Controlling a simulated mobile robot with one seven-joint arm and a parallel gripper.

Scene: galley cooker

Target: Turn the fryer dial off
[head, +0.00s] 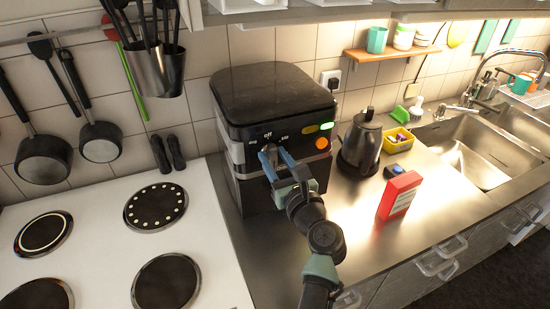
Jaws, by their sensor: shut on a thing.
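The fryer (270,90) is a black and silver box with a closed dark lid, standing on the metal counter right of the cooker. Its front panel has white markings, with "off" at the top, and green, orange and red-orange lights on the right. The fryer dial (268,147) is on this panel below the "off" mark, mostly hidden by my fingers. My gripper (270,156), with blue-grey fingers, reaches up from the front and is shut on the dial. I cannot tell which mark the dial points to.
A white cooker top (105,245) with several dark plates lies to the left. Right of the fryer stand a dark kettle (362,142), a yellow tub (399,140) and a red box (399,195). A sink (485,160) is further right. The counter front near the red box is mostly clear.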

